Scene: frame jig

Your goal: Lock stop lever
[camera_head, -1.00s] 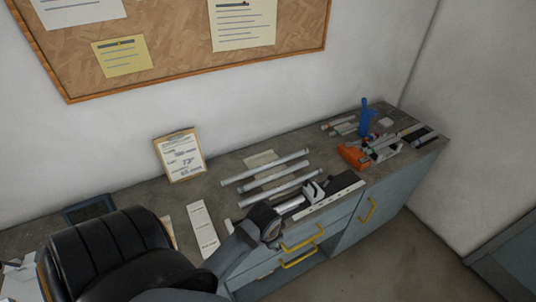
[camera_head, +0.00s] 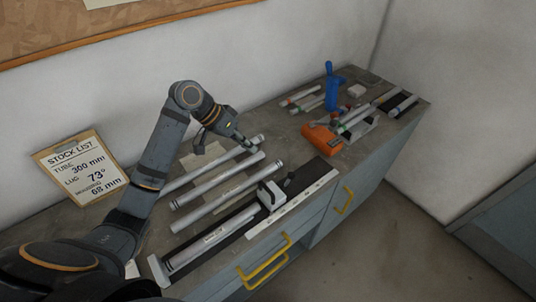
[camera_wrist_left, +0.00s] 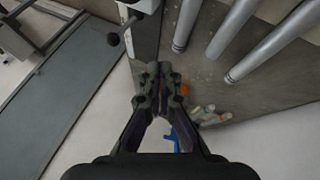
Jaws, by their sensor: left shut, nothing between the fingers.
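The stop is a pale block (camera_head: 271,194) on the dark rail of the frame jig, beside a white scale strip (camera_head: 305,200). Its small dark lever (camera_head: 287,182) stands at the block's right side. In the wrist view the lever's black knob (camera_wrist_left: 113,39) shows at upper left, apart from my fingers. My left gripper (camera_head: 246,145) is shut and empty, behind the stop and over the far tubes. Its closed fingertips (camera_wrist_left: 158,68) show in the wrist view. A labelled tube (camera_head: 210,238) lies along the jig's left part. My right gripper is not seen.
Several loose tubes (camera_head: 228,194) lie behind the jig. An orange tool (camera_head: 321,137), a blue upright tool (camera_head: 331,92) and more tubes are at the right. A stock list board (camera_head: 82,172) leans on the wall. Yellow drawer handles (camera_head: 264,262) stick out in front.

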